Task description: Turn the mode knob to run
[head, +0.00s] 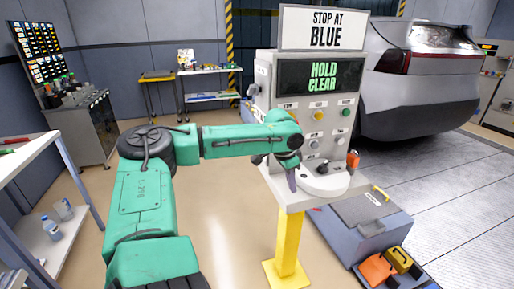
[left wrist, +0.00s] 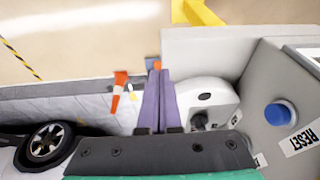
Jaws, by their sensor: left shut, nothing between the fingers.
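I cannot read which control is the mode knob. My left gripper (head: 292,184) is shut and empty, pointing down at the panel's lower left; its fingers fill the middle of the wrist view (left wrist: 157,75).
A sign (head: 324,29) reading STOP AT BLUE tops the panel. A blue button (left wrist: 279,113) beside a RESET label is close in the wrist view. A silver car (head: 420,85) stands behind right. A grey box (head: 365,228) and a tool crate (head: 398,268) are on the floor.

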